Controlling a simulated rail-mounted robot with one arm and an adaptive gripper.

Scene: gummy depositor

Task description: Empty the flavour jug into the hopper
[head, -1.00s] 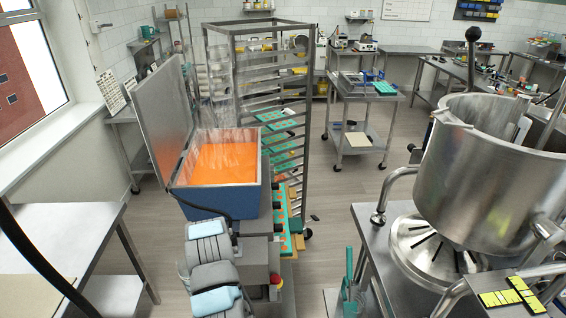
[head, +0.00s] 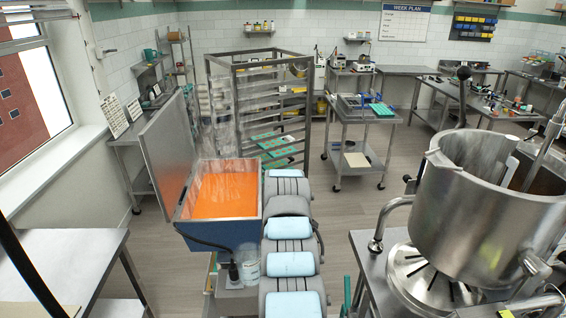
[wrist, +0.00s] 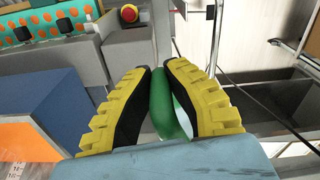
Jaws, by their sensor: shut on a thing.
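My gripper (wrist: 158,72) is shut in the wrist view, its yellow ribbed fingers closed on a green handle (wrist: 162,105). The handle looks like that of the flavour jug; a pale, clear part shows beside it. Most of the jug is hidden, so I cannot tell its tilt or contents. In the head view my own arm hides the gripper. The hopper (head: 215,236) is a blue tank with a raised steel lid, filled with orange liquid. Its blue side (wrist: 50,95) appears to show at the left of the wrist view.
A clear beaker (head: 249,268) stands in front of the hopper. A tray rack (head: 316,100) stands behind it. A steel kettle (head: 475,215) is at right, a bare table (head: 60,262) at left. A red stop button (wrist: 129,13) is near the gripper.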

